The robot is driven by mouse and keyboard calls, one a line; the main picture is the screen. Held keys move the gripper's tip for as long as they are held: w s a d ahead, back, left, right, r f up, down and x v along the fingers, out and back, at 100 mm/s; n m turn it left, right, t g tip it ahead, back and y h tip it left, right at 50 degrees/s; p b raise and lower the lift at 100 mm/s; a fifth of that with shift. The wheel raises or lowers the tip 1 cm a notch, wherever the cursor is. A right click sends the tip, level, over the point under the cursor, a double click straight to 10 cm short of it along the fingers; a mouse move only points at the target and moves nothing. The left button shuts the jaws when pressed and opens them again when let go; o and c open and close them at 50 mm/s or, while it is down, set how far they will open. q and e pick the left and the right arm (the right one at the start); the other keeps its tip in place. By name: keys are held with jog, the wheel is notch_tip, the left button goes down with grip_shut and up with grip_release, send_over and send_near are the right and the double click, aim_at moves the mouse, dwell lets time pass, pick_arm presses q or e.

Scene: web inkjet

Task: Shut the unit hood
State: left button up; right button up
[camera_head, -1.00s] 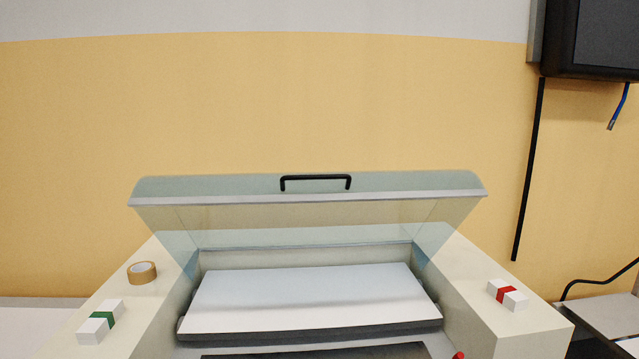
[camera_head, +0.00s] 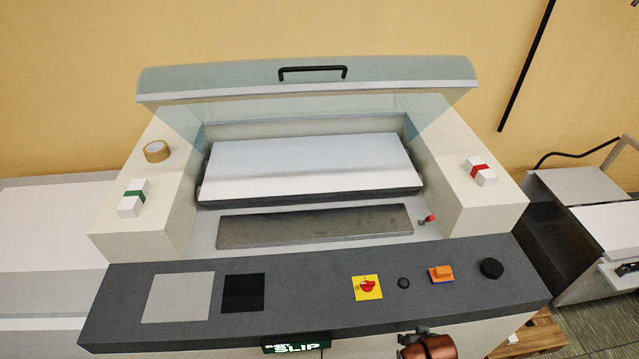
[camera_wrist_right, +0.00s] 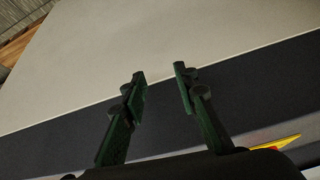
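The unit hood (camera_head: 220,76) is a clear, bluish cover with a pale front rim. It stands raised over the machine's open bay, with a black handle (camera_head: 312,73) near its top. My right gripper, seen in the right wrist view (camera_wrist_right: 160,78), is open and empty, its two dark green fingers apart over the machine's dark front edge and pale panel. Part of my right arm (camera_head: 428,346) shows at the bottom of the head view, in front of the control panel and well away from the handle. My left gripper is not in view.
The dark control panel (camera_head: 320,292) carries a yellow-and-red switch (camera_head: 367,287), an orange item (camera_head: 440,273) and a black knob (camera_head: 491,268). A tape roll (camera_head: 157,151) and a green-banded white block (camera_head: 134,198) lie on the left side, a red-banded block (camera_head: 480,171) on the right.

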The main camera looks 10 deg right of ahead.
notch_tip(320, 180, up, 10)
jog(key=p, duration=0.2)
jog(key=w+a+r+m+t, duration=0.1)
jog(key=w+r+m+t, duration=0.1)
jog(key=w+r, duration=0.35)
jog(key=w+a+r+m+t, duration=0.1)
jog(key=w+r+t, duration=0.1)
jog(key=w, duration=0.7)
jog(key=m+t+y, duration=0.7)
jog(key=m+t, duration=0.1)
jog(key=m, duration=0.1)
send_near(318, 70)
jog(key=x, duration=0.4)
jog(key=p+x, duration=0.3)
jog(key=x, duration=0.3)
jog(key=shift+a+r+p, duration=0.1)
jog(key=shift+r+p, duration=0.05)
jog(key=shift+p, duration=0.2)
jog(key=shift+w+a, duration=0.1)
jog(key=shift+w, duration=0.3)
jog(key=shift+c, duration=0.5)
